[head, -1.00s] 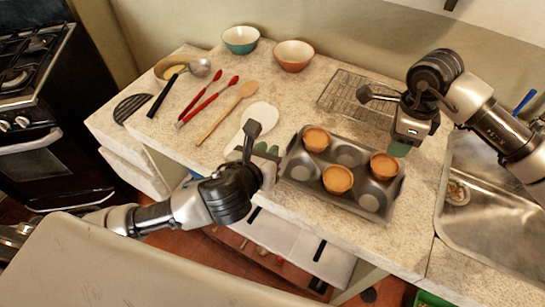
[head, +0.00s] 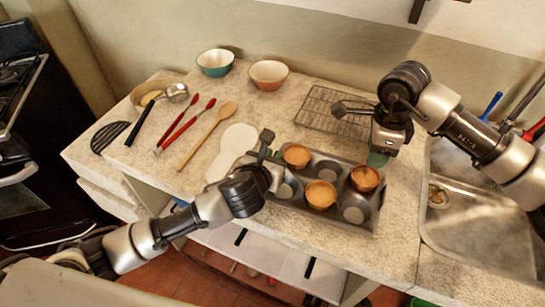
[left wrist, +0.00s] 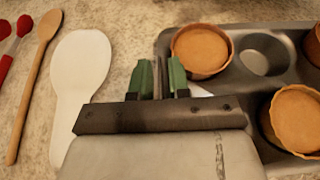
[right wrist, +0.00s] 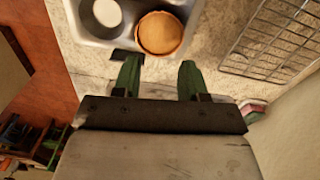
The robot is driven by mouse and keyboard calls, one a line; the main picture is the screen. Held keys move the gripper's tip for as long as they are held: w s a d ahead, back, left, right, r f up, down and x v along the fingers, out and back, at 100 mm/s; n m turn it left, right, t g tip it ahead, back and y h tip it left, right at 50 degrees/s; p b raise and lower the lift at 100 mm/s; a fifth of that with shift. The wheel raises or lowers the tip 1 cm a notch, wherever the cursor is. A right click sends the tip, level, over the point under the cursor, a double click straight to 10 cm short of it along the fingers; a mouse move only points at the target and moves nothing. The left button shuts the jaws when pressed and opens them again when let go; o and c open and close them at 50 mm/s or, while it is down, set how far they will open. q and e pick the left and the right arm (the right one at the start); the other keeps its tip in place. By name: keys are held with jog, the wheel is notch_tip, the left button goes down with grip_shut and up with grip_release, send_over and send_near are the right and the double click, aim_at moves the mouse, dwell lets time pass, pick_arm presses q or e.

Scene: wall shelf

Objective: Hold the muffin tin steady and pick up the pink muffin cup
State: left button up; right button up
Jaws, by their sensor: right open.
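The grey muffin tin (head: 352,222) lies on the counter with three tan-orange cups in its wells and other wells empty. One cup (head: 297,156) is back left, one (head: 321,195) front middle and one (head: 365,178) at the right; none looks clearly pink. My left gripper (left wrist: 161,75) is at the tin's left edge, its fingers close together with the rim between them. My right gripper (right wrist: 158,78) is open and empty beside the tin's right end, close to the right cup (right wrist: 160,33).
A wire rack (head: 333,110) lies behind the tin. A white spoon rest (head: 232,145), wooden spoon (head: 207,135) and red utensils (head: 186,126) lie to the left. Two bowls stand at the back. The sink (head: 470,215) is on the right. A small pink object (right wrist: 253,106) is partly hidden.

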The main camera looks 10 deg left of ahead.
pick_arm(q)
jog(key=shift+c, duration=0.2)
grip_shut()
pick_arm(e)
jog(key=shift+o, duration=0.3)
